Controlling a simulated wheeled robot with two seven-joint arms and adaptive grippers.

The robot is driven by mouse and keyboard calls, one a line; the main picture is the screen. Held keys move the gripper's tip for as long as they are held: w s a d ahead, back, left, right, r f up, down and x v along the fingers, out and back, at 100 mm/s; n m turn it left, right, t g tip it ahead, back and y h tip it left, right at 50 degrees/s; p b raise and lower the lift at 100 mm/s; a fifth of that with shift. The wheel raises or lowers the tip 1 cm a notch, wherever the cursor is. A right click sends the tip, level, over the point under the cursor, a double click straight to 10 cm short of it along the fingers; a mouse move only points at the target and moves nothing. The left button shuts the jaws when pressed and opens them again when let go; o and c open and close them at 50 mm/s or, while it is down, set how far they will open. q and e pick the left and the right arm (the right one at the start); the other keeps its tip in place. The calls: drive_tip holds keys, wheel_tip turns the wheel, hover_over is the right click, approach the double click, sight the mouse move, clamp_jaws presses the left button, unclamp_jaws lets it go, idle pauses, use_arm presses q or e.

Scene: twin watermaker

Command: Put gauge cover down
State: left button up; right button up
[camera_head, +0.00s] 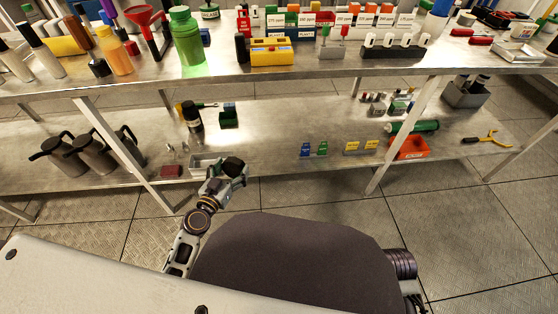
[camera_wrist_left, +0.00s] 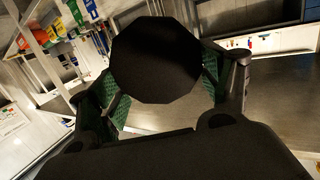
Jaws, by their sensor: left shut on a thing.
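The gauge cover, a dark black many-sided disc (camera_wrist_left: 155,60), fills the middle of the left wrist view. My left gripper (camera_head: 235,172) is shut on it, with a green-padded finger on either side of the disc. In the head view the cover (camera_head: 232,165) is a small dark shape at the front edge of the lower shelf, above or beside a light open tray (camera_head: 207,163). I cannot tell whether the cover touches the shelf or tray. My right gripper is not in view.
The lower shelf (camera_head: 270,150) has bare metal right of the tray. A dark red block (camera_head: 171,171) lies left of it. Blue and green tags (camera_head: 314,149) stand farther right, and dark jugs (camera_head: 65,155) at the left. The upper shelf (camera_head: 220,75) is crowded.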

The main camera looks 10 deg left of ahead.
sight(223, 165)
use_arm(q)
drive_tip(key=shift+a+m+g+h, duration=0.7)
drive_tip(key=shift+a, duration=0.2)
drive_tip(key=shift+a+m+g+h, duration=0.4)
drive_tip(key=shift+a+g+h, duration=0.1)
drive_tip(key=shift+a, duration=0.05)
drive_tip(key=shift+w+a+r+m+g, duration=0.1)
drive_tip(key=shift+a+r+m+g, duration=0.05)
drive_tip(key=shift+a+m+g, duration=0.3)
drive_tip(key=shift+w+a+r+m+g+h, duration=0.2)
drive_tip(key=shift+a+m+g+h, duration=0.4)
drive_tip(key=shift+g, duration=0.25)
drive_tip(key=shift+w+a+r+m+g+h, duration=0.1)
drive_tip(key=shift+a+r+m+g+h, duration=0.1)
drive_tip(key=shift+a+m+g+h, duration=0.35)
drive_tip(key=shift+a+g, duration=0.2)
drive_tip(key=shift+g, duration=0.25)
